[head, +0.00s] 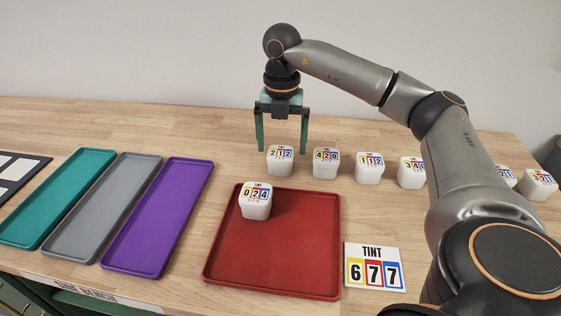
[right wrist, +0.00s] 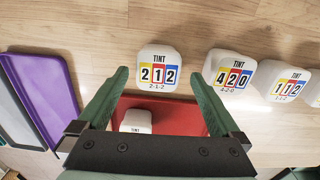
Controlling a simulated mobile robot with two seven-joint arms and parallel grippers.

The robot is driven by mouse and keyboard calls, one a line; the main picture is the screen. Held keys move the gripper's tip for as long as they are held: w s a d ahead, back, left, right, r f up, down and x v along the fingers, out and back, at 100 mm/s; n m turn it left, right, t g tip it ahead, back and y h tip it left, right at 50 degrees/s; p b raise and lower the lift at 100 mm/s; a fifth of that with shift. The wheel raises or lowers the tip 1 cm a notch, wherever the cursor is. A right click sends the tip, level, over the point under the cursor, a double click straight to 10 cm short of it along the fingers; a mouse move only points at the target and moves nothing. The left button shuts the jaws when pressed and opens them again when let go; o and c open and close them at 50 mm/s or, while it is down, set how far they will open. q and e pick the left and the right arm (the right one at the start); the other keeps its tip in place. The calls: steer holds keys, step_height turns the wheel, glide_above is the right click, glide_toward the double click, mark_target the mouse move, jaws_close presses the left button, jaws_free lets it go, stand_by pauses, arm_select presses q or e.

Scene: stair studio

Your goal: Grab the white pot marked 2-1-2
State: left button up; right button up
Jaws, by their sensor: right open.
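The white pot marked 2-1-2 (head: 280,161) stands at the left end of a row of white pots behind the red tray. In the head view my right gripper (head: 282,147) is open, its green fingers pointing down on either side of this pot's picture position. In the right wrist view the 2-1-2 pot (right wrist: 158,70) shows upright, ahead of and between the open fingertips (right wrist: 160,80), with nothing held. I cannot tell exactly how high the fingertips are above the table. My left gripper is not in view.
Pot 4-2-0 (head: 326,164) stands close to the right, then pot 1-1-2 (head: 369,168) and several more. Pot 0-2-4 (head: 256,201) sits on the red tray (head: 290,265). A TINT 677 card (head: 374,267) lies beside it. Purple (head: 160,220), grey and teal trays lie left.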

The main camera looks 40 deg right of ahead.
mark_target(280, 152)
step_height(280, 152, down, 4)
steer(key=shift+a+r, duration=0.1)
steer(key=shift+r, duration=0.1)
steer(key=c, duration=1.4)
steer(key=shift+w, duration=0.1)
